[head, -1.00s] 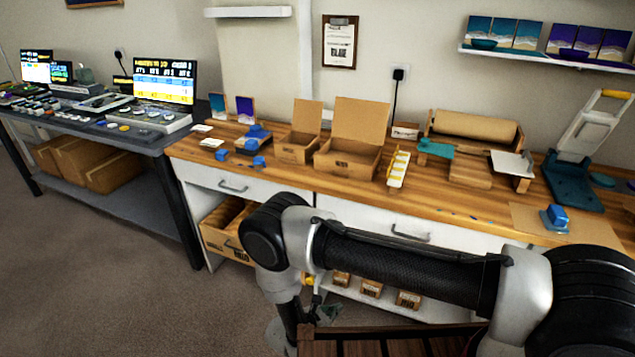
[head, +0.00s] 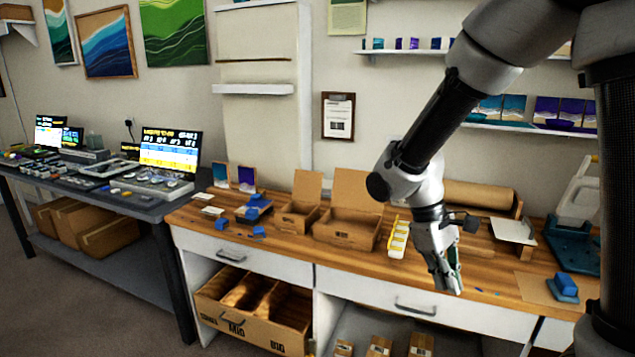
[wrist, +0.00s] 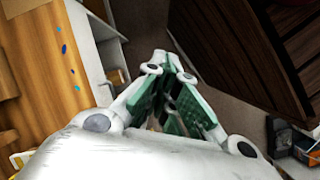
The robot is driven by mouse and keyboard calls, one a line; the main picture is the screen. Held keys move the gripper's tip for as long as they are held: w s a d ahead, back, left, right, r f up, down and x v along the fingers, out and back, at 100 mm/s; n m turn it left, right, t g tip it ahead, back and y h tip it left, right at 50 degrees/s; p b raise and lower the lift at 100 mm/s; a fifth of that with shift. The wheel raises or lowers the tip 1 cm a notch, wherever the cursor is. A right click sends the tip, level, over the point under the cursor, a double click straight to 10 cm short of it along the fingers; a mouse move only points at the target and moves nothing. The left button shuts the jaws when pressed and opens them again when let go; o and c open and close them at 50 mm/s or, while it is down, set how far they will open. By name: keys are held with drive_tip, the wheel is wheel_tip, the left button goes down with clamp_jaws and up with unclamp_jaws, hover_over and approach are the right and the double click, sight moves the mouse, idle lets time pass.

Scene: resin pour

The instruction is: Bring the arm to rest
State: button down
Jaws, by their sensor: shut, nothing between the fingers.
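My gripper (head: 451,284) hangs from my raised arm at the front edge of the wooden workbench (head: 290,240), pointing down, in the head view. Its fingers are shut with nothing between them. In the wrist view my gripper (wrist: 163,62) shows green finger pads drawn together at the tips, over the gap between the bench at left and a dark wooden piece (wrist: 265,50) at right. It looks apart from the bench.
Two open cardboard boxes (head: 345,232), a yellow-and-white strip (head: 398,240) and a blue block on a base (head: 564,287) stand on the bench. A cardboard bin (head: 250,318) sits below. A dark table (head: 110,195) with screens stands at left.

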drive_tip(key=s+d+r+m+t+y, duration=0.2)
drive_tip(key=s+d+r+m+t, duration=0.1)
drive_tip(key=s+d+r, duration=0.2)
drive_tip(key=s+d+r+m+t+y, duration=0.1)
drive_tip(key=s+d+r+m+t, duration=0.3)
drive_tip(key=r, duration=0.6)
drive_tip(key=shift+s+d+r+y, duration=0.2)
drive_tip(key=shift+s+d+y, duration=0.2)
drive_tip(key=shift+s+d, duration=0.5)
drive_tip(key=shift+s+a, duration=0.1)
